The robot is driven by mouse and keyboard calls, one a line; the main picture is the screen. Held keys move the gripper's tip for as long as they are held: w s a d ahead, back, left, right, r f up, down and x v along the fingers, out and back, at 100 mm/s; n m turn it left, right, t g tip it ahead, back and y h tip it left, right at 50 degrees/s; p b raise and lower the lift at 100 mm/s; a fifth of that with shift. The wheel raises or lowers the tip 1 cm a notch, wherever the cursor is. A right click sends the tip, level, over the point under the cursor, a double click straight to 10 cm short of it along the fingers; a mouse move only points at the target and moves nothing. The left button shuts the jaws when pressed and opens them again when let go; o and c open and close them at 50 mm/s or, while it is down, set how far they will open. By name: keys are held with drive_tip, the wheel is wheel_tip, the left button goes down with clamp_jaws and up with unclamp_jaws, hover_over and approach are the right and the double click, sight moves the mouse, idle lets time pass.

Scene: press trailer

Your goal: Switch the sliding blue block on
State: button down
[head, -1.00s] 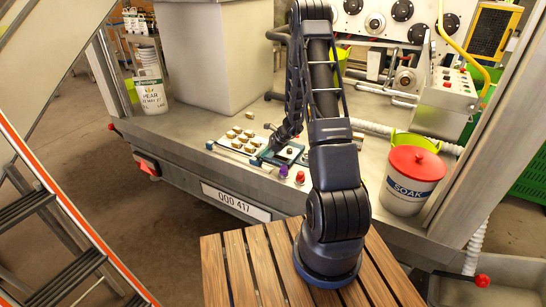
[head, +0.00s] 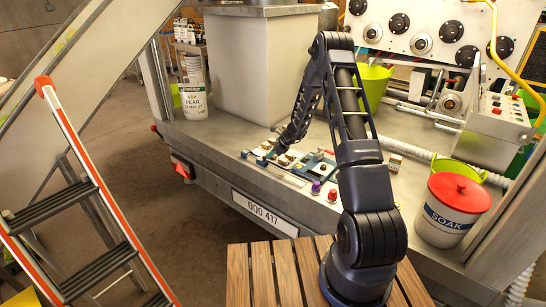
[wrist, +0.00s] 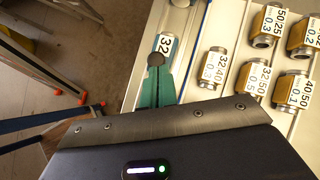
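A small panel (head: 291,176) with small blue parts (head: 262,161) lies on the trailer's metal deck. These parts are too small to tell which is the sliding block or how it is set. My gripper (head: 281,150) reaches down over the panel from above, close to the blue parts. I cannot see clearly whether my fingers are apart or touching anything.
Several labelled brass pieces (wrist: 271,24) stand right of the teal piece. A purple knob (head: 316,187) and a red knob (head: 333,195) stand at the panel's front. A white SOAK bucket (head: 445,218) with a red lid stands right. An orange-edged ladder (head: 95,180) is left.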

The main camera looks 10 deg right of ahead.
idle(0.3)
drive_tip(key=shift+s+d, duration=0.1)
drive_tip(key=shift+d, duration=0.25)
drive_tip(key=d, duration=0.1)
drive_tip(key=d+r, duration=0.1)
drive_tip(key=s+d, duration=0.1)
drive_tip(key=shift+d+r, duration=0.2)
drive_tip(key=shift+d, duration=0.15)
drive_tip(key=v, duration=0.9)
drive_tip(key=shift+s+r, duration=0.1)
drive_tip(key=shift+s, duration=0.05)
